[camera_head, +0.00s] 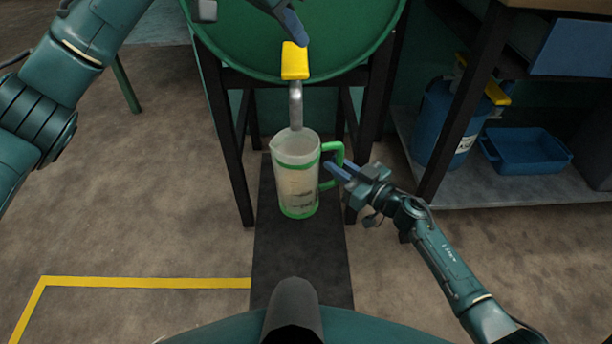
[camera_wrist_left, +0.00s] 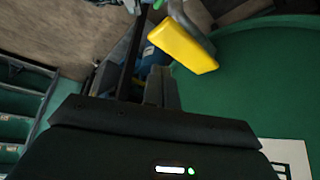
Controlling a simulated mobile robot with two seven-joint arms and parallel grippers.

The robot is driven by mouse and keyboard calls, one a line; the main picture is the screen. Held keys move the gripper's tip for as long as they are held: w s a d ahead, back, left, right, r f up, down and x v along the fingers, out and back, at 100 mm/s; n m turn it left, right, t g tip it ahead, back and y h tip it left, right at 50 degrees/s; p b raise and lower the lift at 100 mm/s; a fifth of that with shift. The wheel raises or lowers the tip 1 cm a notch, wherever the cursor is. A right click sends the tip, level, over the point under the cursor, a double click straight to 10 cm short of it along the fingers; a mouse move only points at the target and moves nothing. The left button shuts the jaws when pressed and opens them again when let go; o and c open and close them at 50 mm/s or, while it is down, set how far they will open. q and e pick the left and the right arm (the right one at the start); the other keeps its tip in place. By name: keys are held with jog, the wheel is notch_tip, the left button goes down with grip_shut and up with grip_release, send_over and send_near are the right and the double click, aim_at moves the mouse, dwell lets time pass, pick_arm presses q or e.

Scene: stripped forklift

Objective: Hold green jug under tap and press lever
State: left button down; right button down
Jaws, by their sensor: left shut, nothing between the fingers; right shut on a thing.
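The green jug (camera_head: 297,180) is a clear jug with green bands and a green handle. It is upright in the head view, its mouth below the metal tap spout (camera_head: 295,105). My right gripper (camera_head: 338,172) is shut on the jug's handle at its right side. The yellow lever (camera_head: 295,61) sits on top of the tap, in front of the green barrel (camera_head: 250,30). My left gripper (camera_head: 298,36) is shut and empty, its fingertips just above the lever. The lever also shows in the left wrist view (camera_wrist_left: 183,47), close by the fingers. I cannot tell whether they touch.
The barrel rests on a dark stand (camera_head: 232,150) with legs on both sides of the jug. A dark mat (camera_head: 300,255) lies below. At right, a shelf holds a blue container (camera_head: 440,125) and a blue tray (camera_head: 520,150).

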aim_at(299, 67)
jog(key=shift+r, duration=0.15)
pick_arm(q)
jog(key=shift+f, duration=2.5)
jog(key=shift+r, duration=2.5)
jog(key=shift+r, duration=0.15)
pick_arm(e)
jog(key=shift+s, duration=0.1)
